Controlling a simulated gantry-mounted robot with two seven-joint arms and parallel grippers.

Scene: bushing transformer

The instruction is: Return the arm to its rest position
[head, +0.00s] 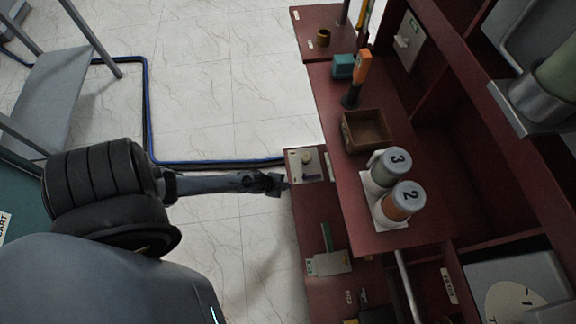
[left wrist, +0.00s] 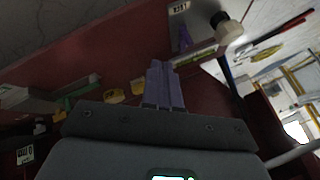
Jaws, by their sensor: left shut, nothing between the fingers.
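My left arm reaches in from the left in the head view. Its gripper (head: 280,184) is at the left edge of the dark red bench, beside a pale plate with a knob (head: 306,160). In the left wrist view the two purple-grey fingers of the left gripper (left wrist: 164,75) are together, with nothing between them. The knob also shows in the left wrist view (left wrist: 229,28), ahead and to the right of the fingertips. I cannot tell whether the gripper touches the bench. My right gripper is in neither view.
The raised shelf (head: 345,205) holds canisters marked 3 (head: 391,168) and 2 (head: 404,200), a wooden box (head: 367,131) and an orange-topped tool (head: 361,66). A green-handled plate (head: 328,262) lies lower. Blue hose (head: 148,110) crosses the open floor left of the bench.

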